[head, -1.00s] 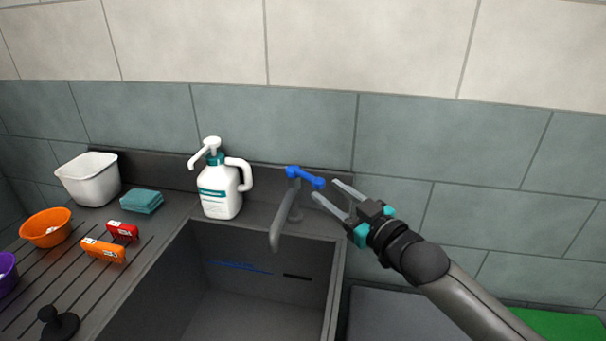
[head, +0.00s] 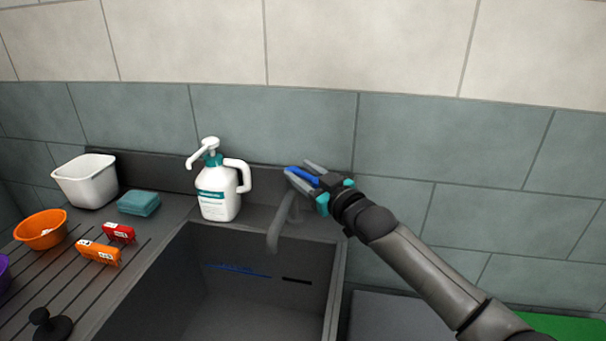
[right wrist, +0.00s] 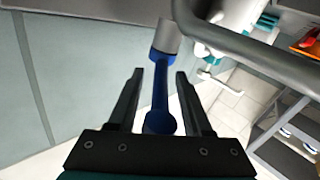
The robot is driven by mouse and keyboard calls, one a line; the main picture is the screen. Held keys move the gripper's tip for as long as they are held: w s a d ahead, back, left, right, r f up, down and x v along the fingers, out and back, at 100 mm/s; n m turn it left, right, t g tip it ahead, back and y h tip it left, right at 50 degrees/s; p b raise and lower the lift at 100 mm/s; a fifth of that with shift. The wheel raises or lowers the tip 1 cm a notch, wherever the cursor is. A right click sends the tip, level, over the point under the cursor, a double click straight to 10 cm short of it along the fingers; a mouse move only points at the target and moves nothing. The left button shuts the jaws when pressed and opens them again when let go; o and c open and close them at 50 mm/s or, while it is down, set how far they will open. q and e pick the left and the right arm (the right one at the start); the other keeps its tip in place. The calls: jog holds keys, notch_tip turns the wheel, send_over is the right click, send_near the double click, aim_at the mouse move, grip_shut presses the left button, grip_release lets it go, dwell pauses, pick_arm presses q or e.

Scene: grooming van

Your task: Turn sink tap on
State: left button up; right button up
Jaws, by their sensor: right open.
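The sink tap has a grey spout (head: 277,228) curving over the back right of the sink (head: 200,318). Its blue lever (head: 302,176) points right, toward my right gripper. My right gripper (head: 299,174) is open, with one finger on each side of the lever. In the right wrist view the blue lever (right wrist: 160,88) lies lengthwise between the two fingers (right wrist: 158,75), with a visible gap on both sides. The tap's round grey body (right wrist: 166,40) shows beyond the fingertips. My left gripper is not in view.
A white pump bottle (head: 218,192) stands left of the tap on the sink's back edge. A teal sponge stack (head: 139,203), white tub (head: 87,181), orange bowl (head: 41,229) and small red (head: 119,233) and orange (head: 98,253) items lie left. The tiled wall (head: 420,140) is close behind.

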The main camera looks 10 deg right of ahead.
grip_shut()
dwell(0.3)
dwell(1.1)
